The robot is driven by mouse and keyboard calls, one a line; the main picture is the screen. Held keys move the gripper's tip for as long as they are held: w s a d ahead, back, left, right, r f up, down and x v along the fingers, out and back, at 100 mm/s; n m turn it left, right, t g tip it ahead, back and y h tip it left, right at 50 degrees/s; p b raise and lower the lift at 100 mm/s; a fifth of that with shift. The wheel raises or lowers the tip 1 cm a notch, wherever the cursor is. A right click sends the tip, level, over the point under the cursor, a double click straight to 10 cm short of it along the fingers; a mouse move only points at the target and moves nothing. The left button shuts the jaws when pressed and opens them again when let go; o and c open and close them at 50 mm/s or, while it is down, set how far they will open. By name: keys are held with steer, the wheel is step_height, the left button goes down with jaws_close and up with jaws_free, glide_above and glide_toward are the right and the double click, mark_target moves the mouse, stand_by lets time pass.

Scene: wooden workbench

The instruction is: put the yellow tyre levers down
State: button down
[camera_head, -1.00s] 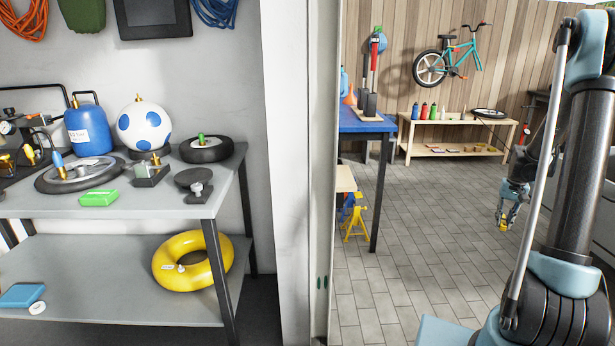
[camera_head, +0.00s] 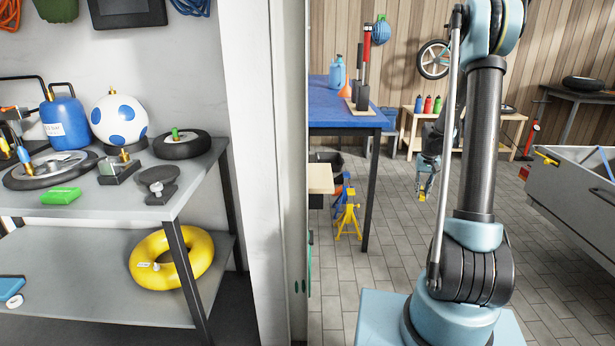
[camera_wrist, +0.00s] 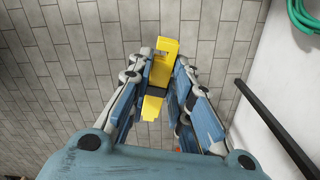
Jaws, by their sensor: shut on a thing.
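The yellow tyre levers (camera_wrist: 155,102) are between the fingers of my gripper (camera_wrist: 160,75) in the wrist view, held clear above the grey tiled floor. The fingers are shut on them from both sides. In the head view my gripper (camera_head: 423,185) is small, beyond my arm's column and above the floor. The levers are too small there to make out clearly.
A grey metal shelf (camera_head: 185,195) with a wheel, a blue tank and a yellow tube stands left. A blue-topped table (camera_head: 345,118) and a wooden workbench (camera_head: 505,128) stand beyond. A grey trailer-like box (camera_head: 575,200) is at right. Tiled floor between is open.

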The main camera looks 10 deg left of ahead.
steer(key=shift+a, duration=0.35)
steer(key=s+a+r+n, duration=0.1)
steer(key=s+a+r, duration=0.8)
steer(key=a+r, duration=0.2)
steer(key=s+a+r+n, duration=0.2)
steer(key=s+a+r, duration=0.6)
steer(key=a+r, duration=0.3)
steer(key=s+a, duration=0.1)
steer(key=a, duration=0.5)
steer(key=s+a+f, duration=0.1)
steer(key=s+a, duration=0.1)
steer(key=a, duration=0.4)
steer(key=s+a+f, duration=0.1)
steer(key=a, duration=0.6)
steer(key=shift+s+a, duration=0.1)
steer(key=shift+s, duration=0.15)
steer(key=shift+s+a+f, duration=0.1)
steer(key=shift+a+f, duration=0.05)
steer(key=shift+f, duration=2.15)
steer(key=c, duration=1.4)
jaws_free()
steer(key=shift+f, duration=0.1)
steer(key=shift+c, duration=0.2)
